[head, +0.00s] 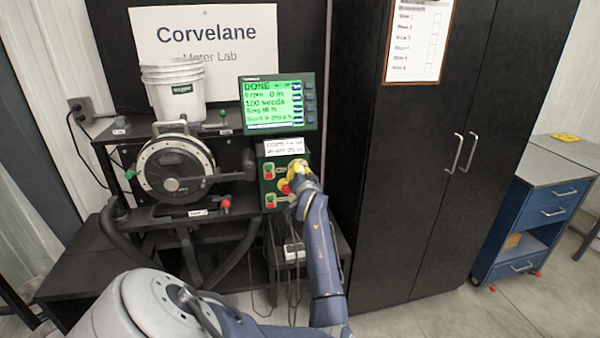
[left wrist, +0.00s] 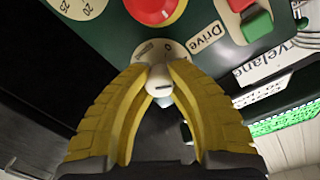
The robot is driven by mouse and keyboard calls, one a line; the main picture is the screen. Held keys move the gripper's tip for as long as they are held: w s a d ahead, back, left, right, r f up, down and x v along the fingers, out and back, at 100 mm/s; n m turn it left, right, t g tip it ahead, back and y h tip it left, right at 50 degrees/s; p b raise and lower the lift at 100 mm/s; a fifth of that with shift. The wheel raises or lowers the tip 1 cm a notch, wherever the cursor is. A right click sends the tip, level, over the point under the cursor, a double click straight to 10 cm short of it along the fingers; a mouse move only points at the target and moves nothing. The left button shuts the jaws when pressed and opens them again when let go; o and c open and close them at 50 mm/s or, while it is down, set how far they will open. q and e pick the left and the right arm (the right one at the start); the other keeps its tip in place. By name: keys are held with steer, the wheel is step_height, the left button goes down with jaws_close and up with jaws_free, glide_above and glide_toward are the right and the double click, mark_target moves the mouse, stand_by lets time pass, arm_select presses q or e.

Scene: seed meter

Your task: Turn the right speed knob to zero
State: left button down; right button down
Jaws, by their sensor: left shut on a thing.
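The green control panel (head: 262,184) stands under the screen in the head view. My left gripper (head: 292,180) is at its front and covers much of it. In the left wrist view, my left gripper's yellow fingers (left wrist: 160,82) are shut on a small cream knob (left wrist: 159,90) from both sides. The knob sits on a pale dial plate (left wrist: 180,52) with a 0 visible; its exact setting cannot be read. Another dial plate (left wrist: 80,8), with 20 and 25 on it, is at the upper left. My right gripper is not in view.
A red button in a yellow ring (left wrist: 152,8) and a red-and-green switch (left wrist: 250,20) by the Drive label (left wrist: 206,36) are close to the fingers. The green screen (head: 272,104) reads DONE. A round seed meter (head: 174,170) stands left; a black cabinet (head: 400,190) stands right.

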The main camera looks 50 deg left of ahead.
arm_select(q)
steer(key=n, duration=0.6)
steer(key=shift+s+f, duration=0.1)
steer(key=n, duration=0.5)
steer(key=shift+f+n+t, duration=0.1)
steer(key=shift+n+t, duration=0.2)
stand_by(0.4)
steer(key=c, duration=1.1)
jaws_free()
steer(key=shift+y, duration=0.3)
